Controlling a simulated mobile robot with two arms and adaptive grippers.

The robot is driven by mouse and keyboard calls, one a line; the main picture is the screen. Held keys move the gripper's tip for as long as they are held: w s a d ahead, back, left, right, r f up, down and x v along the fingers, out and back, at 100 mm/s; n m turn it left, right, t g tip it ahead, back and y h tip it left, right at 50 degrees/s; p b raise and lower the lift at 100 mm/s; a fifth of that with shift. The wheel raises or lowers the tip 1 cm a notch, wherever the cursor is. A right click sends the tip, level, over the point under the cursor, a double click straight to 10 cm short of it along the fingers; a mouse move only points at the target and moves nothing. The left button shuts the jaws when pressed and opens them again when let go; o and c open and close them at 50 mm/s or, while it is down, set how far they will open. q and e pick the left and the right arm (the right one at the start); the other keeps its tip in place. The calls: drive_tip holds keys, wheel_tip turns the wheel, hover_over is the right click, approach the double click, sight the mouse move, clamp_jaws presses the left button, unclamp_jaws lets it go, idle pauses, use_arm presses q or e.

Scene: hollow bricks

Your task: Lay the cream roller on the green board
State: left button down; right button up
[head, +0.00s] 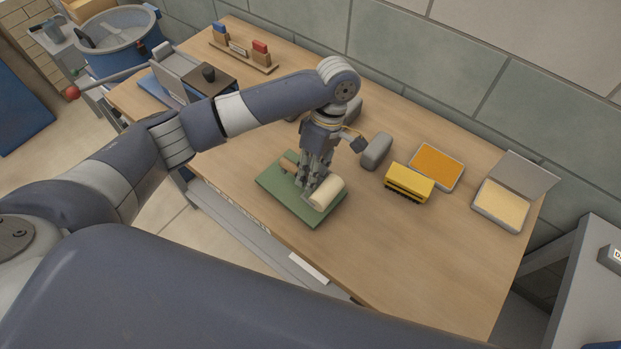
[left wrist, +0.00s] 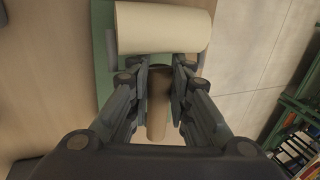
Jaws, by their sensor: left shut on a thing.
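The cream roller (head: 327,193) is over the right part of the green board (head: 272,186) on the table. Its wooden handle (head: 288,164) points to the upper left. My left gripper (head: 308,181) points down and is shut on the roller between the cream drum and the handle end. In the left wrist view the drum (left wrist: 162,28) lies past the fingertips and the handle (left wrist: 157,122) runs back between the fingers. The board's edge (left wrist: 103,20) shows at the drum's left. Whether the roller touches the board I cannot tell. My right gripper is out of view.
A yellow brush-like block (head: 409,182), an orange tray (head: 437,166) and an open box with a pale pad (head: 501,205) stand to the right. A grey rounded block (head: 376,151) is close to the gripper. The table's front right is clear.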

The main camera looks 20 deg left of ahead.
use_arm(q)
drive_tip(key=shift+w+a+f, duration=0.2)
drive_tip(key=shift+w+f, duration=0.05)
wheel_tip(320, 180, down, 3)
drive_tip(key=shift+p, duration=0.55)
drive_tip(key=shift+f, duration=0.15)
drive_tip(key=c, duration=1.5)
unclamp_jaws()
drive_tip(key=shift+o, duration=0.2)
